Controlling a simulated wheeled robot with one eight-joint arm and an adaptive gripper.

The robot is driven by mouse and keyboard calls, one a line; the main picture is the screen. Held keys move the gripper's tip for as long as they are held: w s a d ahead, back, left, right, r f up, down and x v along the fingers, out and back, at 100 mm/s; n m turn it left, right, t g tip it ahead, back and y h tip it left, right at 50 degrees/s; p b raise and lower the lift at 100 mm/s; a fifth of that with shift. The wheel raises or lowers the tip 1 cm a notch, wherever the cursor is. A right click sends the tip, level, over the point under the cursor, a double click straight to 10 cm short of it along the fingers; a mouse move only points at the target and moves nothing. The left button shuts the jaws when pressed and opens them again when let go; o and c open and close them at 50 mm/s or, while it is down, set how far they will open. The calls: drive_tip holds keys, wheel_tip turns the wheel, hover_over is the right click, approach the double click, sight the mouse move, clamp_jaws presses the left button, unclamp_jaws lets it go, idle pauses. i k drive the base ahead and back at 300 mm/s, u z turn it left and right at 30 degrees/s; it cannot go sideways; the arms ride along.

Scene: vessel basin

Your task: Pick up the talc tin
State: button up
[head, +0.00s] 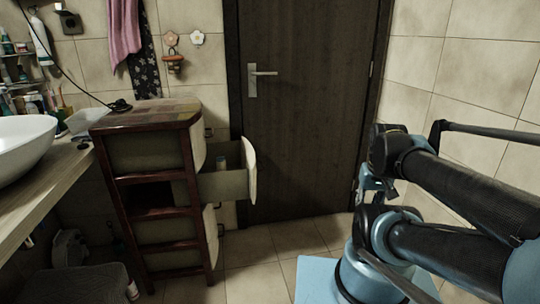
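A small pale upright container with a bluish tone (221,161) shows inside the open drawer (228,186) of the wooden cabinet. It may be the talc tin, but it is too small to be sure. The drawer's front and side wall hide its lower part. My arm is folded at the right of the picture, well apart from the drawer. I cannot make out the fingers of my gripper among the arm parts. Nothing held shows.
The cabinet (150,118) stands beside a counter with a white basin (22,150). Bottles crowd the left shelves. A closed dark door (305,110) is behind. A lower drawer (211,236) also sticks out a little. The tiled floor (265,245) before the door is clear.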

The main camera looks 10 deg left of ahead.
sight(220, 166)
drive_tip(key=u, duration=0.95)
